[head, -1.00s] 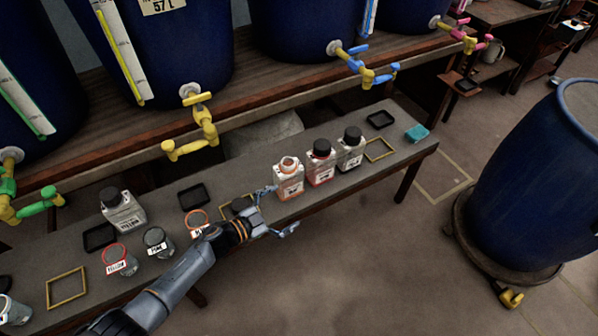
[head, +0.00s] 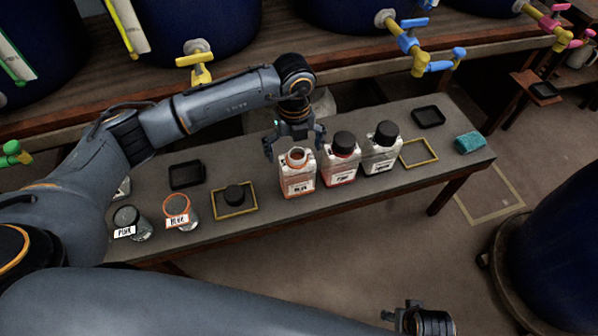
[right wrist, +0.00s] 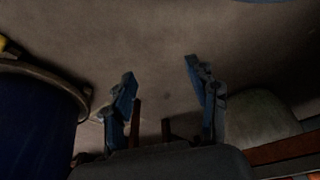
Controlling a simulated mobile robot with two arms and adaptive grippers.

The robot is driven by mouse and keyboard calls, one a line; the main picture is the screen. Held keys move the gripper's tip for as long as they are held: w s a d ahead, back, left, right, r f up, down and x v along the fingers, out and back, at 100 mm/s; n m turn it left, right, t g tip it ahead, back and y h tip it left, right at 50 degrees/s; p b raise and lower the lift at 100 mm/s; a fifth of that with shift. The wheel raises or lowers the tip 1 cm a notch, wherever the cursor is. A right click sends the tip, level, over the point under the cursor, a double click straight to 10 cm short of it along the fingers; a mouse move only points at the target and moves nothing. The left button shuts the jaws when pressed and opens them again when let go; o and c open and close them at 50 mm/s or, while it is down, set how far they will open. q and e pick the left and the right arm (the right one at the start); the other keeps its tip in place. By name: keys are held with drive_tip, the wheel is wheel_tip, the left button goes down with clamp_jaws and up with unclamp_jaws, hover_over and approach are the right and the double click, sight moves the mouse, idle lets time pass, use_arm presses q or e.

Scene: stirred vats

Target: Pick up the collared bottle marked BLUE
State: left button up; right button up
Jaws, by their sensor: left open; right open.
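The collared bottle (head: 298,178) stands upright on the bench in the head view, uncapped, with an orange collar at its neck. Its small label is hard to read but looks like BLUE. My left gripper (head: 295,146) is open, pointing down just behind and above this bottle's neck, with nothing between its fingers. I cannot tell whether it touches the bottle. My right gripper (head: 418,318) is at the lower right, off the bench. In the right wrist view its fingers (right wrist: 165,98) are spread and empty above the floor.
Two black-capped bottles, one reddish (head: 340,163) and one pale (head: 381,152), stand close to its right. A black cap (head: 234,193) lies in a yellow frame to the left, beside a beaker marked BLUE (head: 178,212). A teal sponge (head: 470,142) lies at the right end.

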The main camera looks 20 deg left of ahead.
use_arm(q)
wheel_tip(320, 180, down, 3)
drive_tip(key=shift+f, duration=0.1)
drive_tip(key=shift+d+f+b, duration=0.15)
drive_tip(key=shift+f+b, duration=0.2)
drive_tip(key=shift+f, duration=1.1)
drive_tip(key=shift+d+f+b, duration=0.1)
drive_tip(key=shift+f+b, duration=0.2)
drive_tip(key=shift+f, duration=1.15)
drive_tip(key=c, duration=1.1)
use_arm(e)
drive_tip(key=r, duration=0.3)
drive_tip(key=w+r, duration=0.1)
drive_tip(key=r, duration=0.1)
